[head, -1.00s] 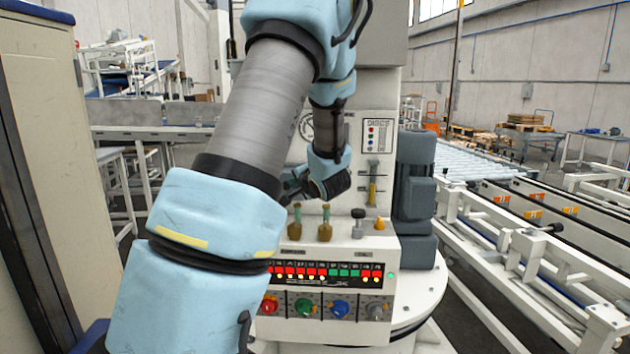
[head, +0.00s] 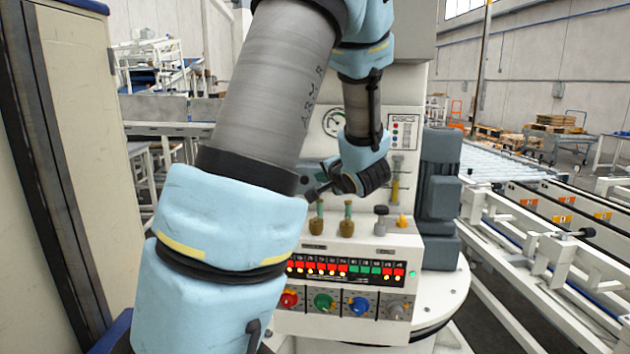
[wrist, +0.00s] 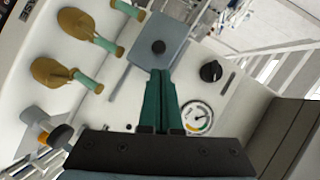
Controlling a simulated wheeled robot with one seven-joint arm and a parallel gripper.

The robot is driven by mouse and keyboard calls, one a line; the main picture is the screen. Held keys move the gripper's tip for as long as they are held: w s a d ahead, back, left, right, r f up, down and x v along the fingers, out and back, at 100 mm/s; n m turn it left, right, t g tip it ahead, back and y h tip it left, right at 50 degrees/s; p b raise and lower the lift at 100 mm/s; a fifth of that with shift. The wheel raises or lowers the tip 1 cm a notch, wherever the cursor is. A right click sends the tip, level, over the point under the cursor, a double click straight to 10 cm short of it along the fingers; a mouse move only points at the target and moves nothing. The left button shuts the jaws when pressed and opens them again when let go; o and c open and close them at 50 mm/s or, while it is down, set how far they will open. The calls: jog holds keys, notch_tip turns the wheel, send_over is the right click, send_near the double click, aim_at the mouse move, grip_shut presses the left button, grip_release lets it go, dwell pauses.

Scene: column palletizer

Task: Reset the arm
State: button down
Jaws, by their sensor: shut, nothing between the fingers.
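My gripper (wrist: 162,100) shows in the wrist view with its two green fingers together and nothing between them. There the fingers are mostly hidden behind my arm. Two brass levers (head: 317,218) (head: 347,218) stand upright on the panel top. They show at the upper left of the wrist view (wrist: 52,72).
A round gauge (wrist: 197,117) and a black dial (wrist: 210,70) sit right of the fingers. A grey motor (head: 440,175) stands right of the panel. A tall cabinet (head: 75,150) is close on the left. A roller conveyor (head: 505,160) runs at the right.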

jog(key=s+d+f+n+g+h, duration=0.2)
jog(key=s+f+n+g+h, duration=0.1)
jog(key=s+f+g+h, duration=0.35)
jog(key=s+a+f+n+g, duration=0.2)
jog(key=s+a, duration=0.2)
jog(key=s, duration=0.4)
jog(key=s+a+f+n+g, duration=0.2)
jog(key=s+a+n+g, duration=0.1)
jog(key=s, duration=0.6)
jog(key=shift+s+a+f+n+y, duration=0.2)
jog(key=shift+a+f+n+y, duration=0.1)
jog(key=shift+a+f+y, duration=0.15)
